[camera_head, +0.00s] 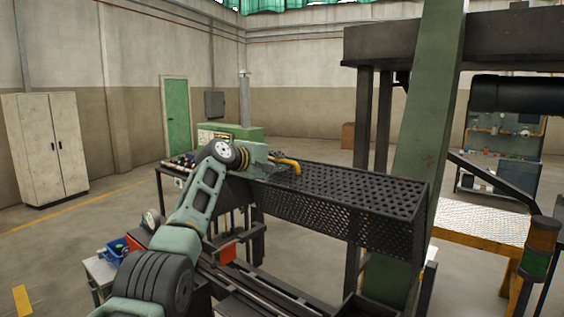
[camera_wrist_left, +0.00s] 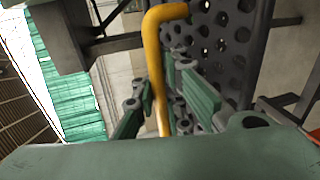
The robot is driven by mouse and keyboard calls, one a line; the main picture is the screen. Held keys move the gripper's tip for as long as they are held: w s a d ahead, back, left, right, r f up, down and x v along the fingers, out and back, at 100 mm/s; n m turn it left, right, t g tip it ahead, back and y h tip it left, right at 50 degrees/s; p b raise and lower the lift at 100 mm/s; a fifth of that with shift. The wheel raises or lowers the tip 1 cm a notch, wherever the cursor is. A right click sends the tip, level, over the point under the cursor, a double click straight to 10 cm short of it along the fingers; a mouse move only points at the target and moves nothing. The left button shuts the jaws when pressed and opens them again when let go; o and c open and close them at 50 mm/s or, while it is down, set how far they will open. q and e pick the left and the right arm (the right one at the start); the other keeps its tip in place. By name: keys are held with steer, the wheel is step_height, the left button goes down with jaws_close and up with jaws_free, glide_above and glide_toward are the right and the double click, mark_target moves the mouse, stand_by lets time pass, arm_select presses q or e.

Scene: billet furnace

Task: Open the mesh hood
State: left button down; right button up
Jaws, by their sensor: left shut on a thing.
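The mesh hood (camera_head: 345,222) is a long black perforated cover over the machine in the middle of the head view. Its top and long near side face me. A bent yellow handle (camera_head: 288,163) sits at its far left end. My left gripper (camera_head: 281,164) reaches that end and is shut on the handle. In the left wrist view the yellow handle (camera_wrist_left: 150,65) runs down between the green fingers (camera_wrist_left: 160,105) of my left gripper, with the perforated mesh (camera_wrist_left: 215,45) just behind. The lower end of the handle is hidden by the gripper. My right gripper is not in view.
A green upright column (camera_head: 415,150) and dark posts stand close to the hood's right end. A blue bin (camera_head: 115,248) on a small table stands left of my arm. A red and green light tower (camera_head: 538,250) is at the right. Open floor lies at the left.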

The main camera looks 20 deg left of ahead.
arm_select(q)
steer(key=shift+r, duration=0.25)
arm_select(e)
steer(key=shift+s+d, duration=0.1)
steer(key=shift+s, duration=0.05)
arm_select(q)
steer(key=c, duration=2.3)
jaws_free()
steer(key=shift+a, duration=0.1)
steer(key=o, duration=0.5)
steer(key=shift+s+r, duration=0.1)
steer(key=shift+s, duration=0.25)
steer(key=shift+f+v, duration=0.2)
steer(key=shift+v, duration=0.75)
steer(key=v, duration=1)
steer(key=shift+r, duration=0.25)
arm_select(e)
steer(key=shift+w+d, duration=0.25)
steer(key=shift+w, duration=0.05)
